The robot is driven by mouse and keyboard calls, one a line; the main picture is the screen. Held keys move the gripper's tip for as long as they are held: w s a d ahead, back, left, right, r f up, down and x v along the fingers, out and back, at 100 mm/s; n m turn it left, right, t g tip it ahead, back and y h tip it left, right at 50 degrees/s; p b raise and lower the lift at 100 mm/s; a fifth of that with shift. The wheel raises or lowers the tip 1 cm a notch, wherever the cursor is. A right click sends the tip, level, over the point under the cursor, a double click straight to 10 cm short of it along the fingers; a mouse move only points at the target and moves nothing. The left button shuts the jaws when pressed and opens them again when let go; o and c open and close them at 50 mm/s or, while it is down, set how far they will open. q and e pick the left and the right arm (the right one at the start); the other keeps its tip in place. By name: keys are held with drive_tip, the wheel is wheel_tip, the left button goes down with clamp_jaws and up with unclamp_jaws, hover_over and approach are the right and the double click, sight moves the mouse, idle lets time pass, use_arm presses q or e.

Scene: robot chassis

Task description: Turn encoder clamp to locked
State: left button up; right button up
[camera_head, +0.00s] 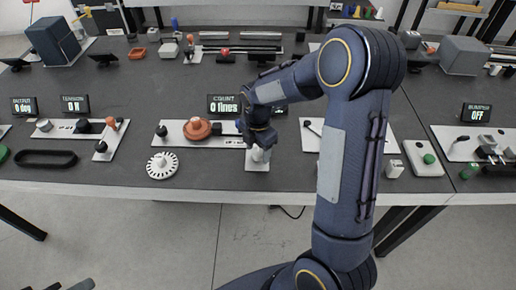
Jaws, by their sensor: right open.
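The station with the display reading "COUNT 0 lines" (222,104) has a pale base plate (222,142). An orange round part (197,129) with a dark block beside it stands on the plate. A white slotted disc (162,166) lies in front, on the table. My right gripper (258,143) points down at the plate's right end, over a small whitish upright part (260,155), which may be the encoder clamp. The gripper is open; its fingers partly hide this part, and I cannot tell whether they touch it. Dark grey pieces (72,286) at the bottom left may be my left gripper.
Left of the station is a plate with a small lever and knobs (85,128), with a black oval ring (46,158) in front. More devices line the back. The table's front edge is close.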

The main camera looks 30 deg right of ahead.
drive_tip(key=c, duration=1)
drive_tip(key=shift+m, duration=0.3)
drive_tip(key=m, duration=0.4)
drive_tip(key=shift+m, duration=0.3)
drive_tip(key=m, duration=0.4)
drive_tip(key=shift+m+b, duration=0.3)
drive_tip(key=m, duration=0.4)
drive_tip(key=shift+m, duration=2.1)
drive_tip(key=shift+w, duration=0.1)
